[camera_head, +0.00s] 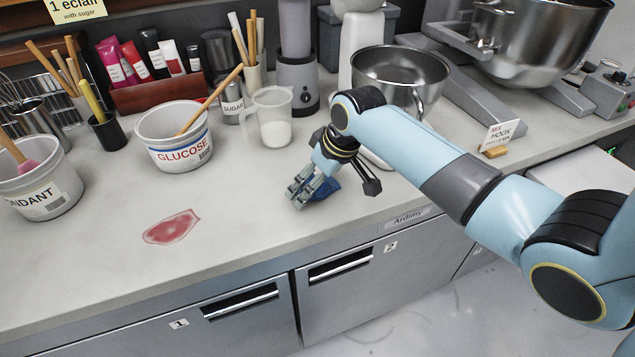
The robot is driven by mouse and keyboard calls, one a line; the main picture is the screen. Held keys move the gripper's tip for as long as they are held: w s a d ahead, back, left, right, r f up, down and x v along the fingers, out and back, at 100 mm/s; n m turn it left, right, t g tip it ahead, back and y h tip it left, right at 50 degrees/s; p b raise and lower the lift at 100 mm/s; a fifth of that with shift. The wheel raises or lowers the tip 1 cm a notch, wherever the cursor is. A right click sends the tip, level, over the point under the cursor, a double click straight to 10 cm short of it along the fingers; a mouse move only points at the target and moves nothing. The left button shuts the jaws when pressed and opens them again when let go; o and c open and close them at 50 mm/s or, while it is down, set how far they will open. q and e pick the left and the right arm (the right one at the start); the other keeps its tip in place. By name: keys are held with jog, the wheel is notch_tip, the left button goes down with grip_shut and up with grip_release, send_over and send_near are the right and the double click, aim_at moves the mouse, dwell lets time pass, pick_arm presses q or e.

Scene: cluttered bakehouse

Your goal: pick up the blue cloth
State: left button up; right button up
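The blue cloth (328,189) lies on the grey worktop (255,215) near its front edge, below the steel mixing bowl. It is a small dark blue patch, partly hidden by my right gripper. My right gripper (312,192) points down at the worktop, right at the cloth. Its grey fingers overlap the cloth's left side in the picture. Whether they are closed on the cloth or only beside it cannot be told. My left gripper is not in view.
A red stain (172,227) marks the worktop at left. A glucose tub (172,142), a measuring jug (272,117) and a steel bowl (402,72) stand behind. A small sign (500,135) stands at right. The worktop between stain and gripper is clear.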

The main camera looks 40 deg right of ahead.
jog(key=shift+c, duration=0.4)
jog(key=c, duration=0.8)
jog(key=shift+r, duration=0.1)
jog(key=shift+r, duration=0.65)
notch_tip(320, 180, up, 3)
jog(key=shift+f, duration=0.1)
jog(key=s+d+r, duration=0.4)
jog(key=s+r, duration=0.2)
jog(key=s, duration=0.4)
jog(key=shift+s+d+r, duration=0.25)
jog(key=shift+s+r, duration=0.15)
